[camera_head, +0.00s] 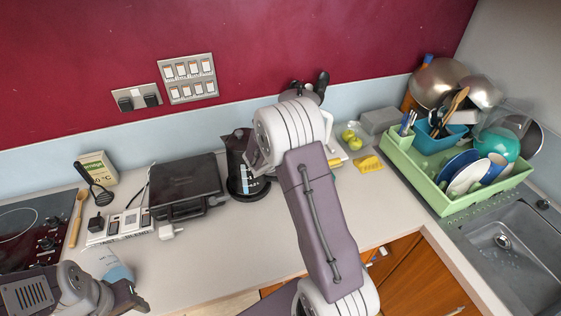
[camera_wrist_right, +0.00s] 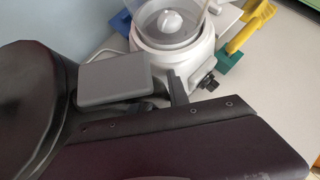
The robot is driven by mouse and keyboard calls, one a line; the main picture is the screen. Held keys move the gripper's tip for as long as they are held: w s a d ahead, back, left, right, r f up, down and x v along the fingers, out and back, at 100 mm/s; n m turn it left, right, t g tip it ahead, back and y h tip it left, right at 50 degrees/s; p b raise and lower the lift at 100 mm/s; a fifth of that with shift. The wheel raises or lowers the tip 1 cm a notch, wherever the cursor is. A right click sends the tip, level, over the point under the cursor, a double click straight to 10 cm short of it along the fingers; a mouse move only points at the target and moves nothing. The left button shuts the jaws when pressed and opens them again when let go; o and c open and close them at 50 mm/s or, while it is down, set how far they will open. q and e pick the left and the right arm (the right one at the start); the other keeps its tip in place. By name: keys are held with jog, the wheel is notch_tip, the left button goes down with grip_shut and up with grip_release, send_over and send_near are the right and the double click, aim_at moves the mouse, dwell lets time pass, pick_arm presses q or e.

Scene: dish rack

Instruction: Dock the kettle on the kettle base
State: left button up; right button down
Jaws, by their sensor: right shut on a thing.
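The kettle (camera_head: 237,145), dark with a clear-looking lower part, stands upright near the back of the counter, left of my right wrist. A dark round edge (camera_head: 240,193) at its foot may be the kettle base; I cannot tell whether the kettle is seated on it. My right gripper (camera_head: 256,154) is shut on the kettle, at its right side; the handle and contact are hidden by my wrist. In the right wrist view, dark shapes fill the lower part and hide the grip. My left gripper (camera_head: 132,295) is low at the left, apart from the kettle; its finger gap is unclear.
A black grill (camera_head: 185,182) stands left of the kettle. A white appliance base (camera_wrist_right: 178,50) with a knob is close by. A yellow sponge (camera_head: 369,164), green dish rack (camera_head: 432,187) and sink (camera_head: 512,250) are right. The counter front, left of my right arm, is clear.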

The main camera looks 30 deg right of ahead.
jog(key=shift+r+p, duration=0.45)
jog(key=shift+r, duration=0.4)
jog(key=shift+f+b, duration=0.85)
jog(key=shift+b, duration=0.2)
dwell(0.6)
jog(key=c, duration=1.5)
grip_release()
jog(key=shift+c, duration=0.2)
jog(key=p+v, duration=0.5)
jog(key=v, duration=0.6)
jog(key=shift+s+a+f, duration=0.1)
